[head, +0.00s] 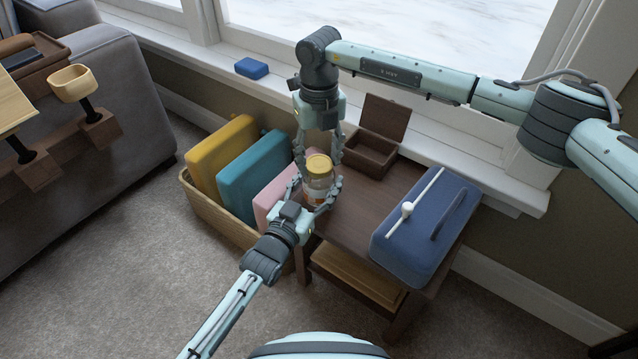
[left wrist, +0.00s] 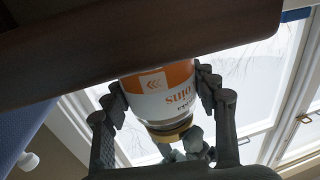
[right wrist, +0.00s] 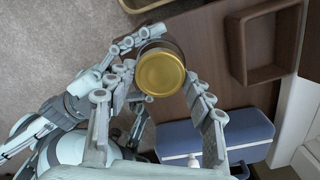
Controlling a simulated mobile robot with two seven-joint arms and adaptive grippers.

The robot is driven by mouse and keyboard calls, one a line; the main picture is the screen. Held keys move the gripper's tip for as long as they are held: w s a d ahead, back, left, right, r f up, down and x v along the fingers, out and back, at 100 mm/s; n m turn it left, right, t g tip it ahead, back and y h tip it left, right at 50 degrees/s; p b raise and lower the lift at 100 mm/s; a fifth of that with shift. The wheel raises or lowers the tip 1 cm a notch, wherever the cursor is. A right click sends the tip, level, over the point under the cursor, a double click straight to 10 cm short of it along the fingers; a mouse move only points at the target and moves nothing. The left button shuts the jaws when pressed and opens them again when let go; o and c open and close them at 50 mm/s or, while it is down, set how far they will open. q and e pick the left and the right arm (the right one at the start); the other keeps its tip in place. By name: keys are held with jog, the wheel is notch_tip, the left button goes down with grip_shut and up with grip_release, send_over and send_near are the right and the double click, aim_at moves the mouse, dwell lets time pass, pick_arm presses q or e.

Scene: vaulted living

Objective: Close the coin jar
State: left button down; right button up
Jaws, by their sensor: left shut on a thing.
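The coin jar (head: 316,190) stands upright at the near left corner of the small wooden table. It is clear with an orange and white label, which shows in the left wrist view (left wrist: 160,92). Its gold lid (head: 318,164) sits on top; I cannot tell if it is tight. My left gripper (head: 317,187) is shut around the jar's body from the near side. My right gripper (head: 318,158) points down from above, its fingers on either side of the lid, with gaps showing. The round lid top lies between these fingers in the right wrist view (right wrist: 162,73).
On the wooden table (head: 345,222) are an open brown box (head: 370,155) behind the jar and a blue case (head: 425,225) with a white stick on it at right. A basket (head: 222,212) of colored folders stands at left. A blue item (head: 251,68) lies on the windowsill.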

aim_at(312, 192)
jog(key=o, duration=0.4)
notch_tip(312, 192, up, 12)
dwell(0.5)
pick_arm(q)
jog(key=shift+c, duration=2.1)
grip_release()
jog(key=v, duration=0.7)
jog(key=shift+s+a, duration=0.1)
jog(key=shift+s, duration=0.15)
